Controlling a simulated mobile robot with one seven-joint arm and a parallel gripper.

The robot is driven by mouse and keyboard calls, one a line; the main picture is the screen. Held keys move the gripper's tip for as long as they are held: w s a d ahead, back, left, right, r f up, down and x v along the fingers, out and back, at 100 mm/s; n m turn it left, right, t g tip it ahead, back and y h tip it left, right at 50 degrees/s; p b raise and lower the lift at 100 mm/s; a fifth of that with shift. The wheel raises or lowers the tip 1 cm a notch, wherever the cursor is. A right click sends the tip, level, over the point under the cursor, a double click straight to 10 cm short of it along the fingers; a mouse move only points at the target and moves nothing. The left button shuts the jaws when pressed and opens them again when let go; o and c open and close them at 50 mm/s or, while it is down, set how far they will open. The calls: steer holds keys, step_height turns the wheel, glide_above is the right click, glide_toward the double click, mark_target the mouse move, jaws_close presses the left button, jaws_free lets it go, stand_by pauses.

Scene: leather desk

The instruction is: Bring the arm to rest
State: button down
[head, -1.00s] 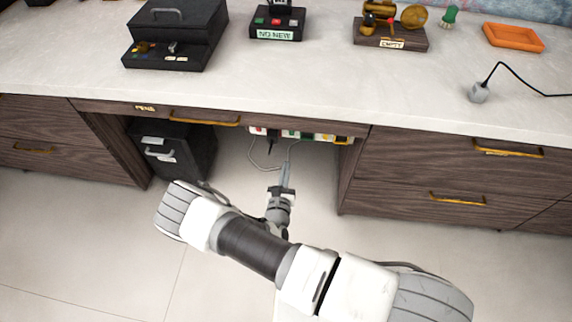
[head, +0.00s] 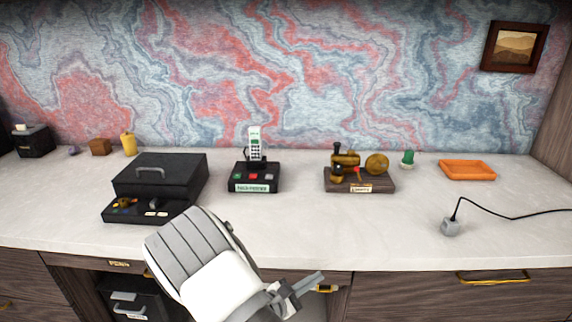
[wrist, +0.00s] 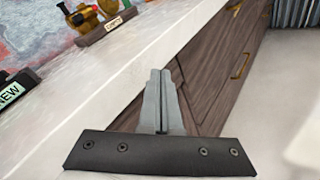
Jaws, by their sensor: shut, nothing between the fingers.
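My gripper (head: 312,283) is in front of the desk's front edge, at the lower middle of the head view, pointing to the right. In the wrist view its two grey fingers (wrist: 160,100) are pressed together with nothing between them. My arm reaches up from the bottom of the head view and hides part of the desk front. The desk (head: 400,235) has a pale top and dark wood drawers below; its edge also runs diagonally through the wrist view (wrist: 120,85).
On the desktop stand a black box (head: 160,175), a phone on a black base (head: 254,175), a brass model on a wooden stand (head: 358,178), an orange tray (head: 467,170) and a grey plug with a black cable (head: 450,228). A black cabinet (head: 130,300) stands underneath. The front middle of the desktop is clear.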

steer(key=s+d+r+m+g+y, duration=0.1)
steer(key=s+d+r+m+g, duration=0.7)
steer(key=r+m, duration=0.25)
steer(key=s+d+r+m+g+y, duration=0.1)
steer(key=s+d+r+m+y, duration=0.1)
steer(key=s+r+m+y, duration=0.65)
steer(key=s+a+r+m+t+y, duration=0.2)
steer(key=s+a+r+t+y, duration=0.15)
steer(key=s+r, duration=0.45)
step_height(320, 180, up, 14)
steer(key=p, duration=1.4)
steer(key=shift+d+r+h, duration=0.25)
steer(key=shift+d+h, duration=0.1)
steer(key=shift+h, duration=0.05)
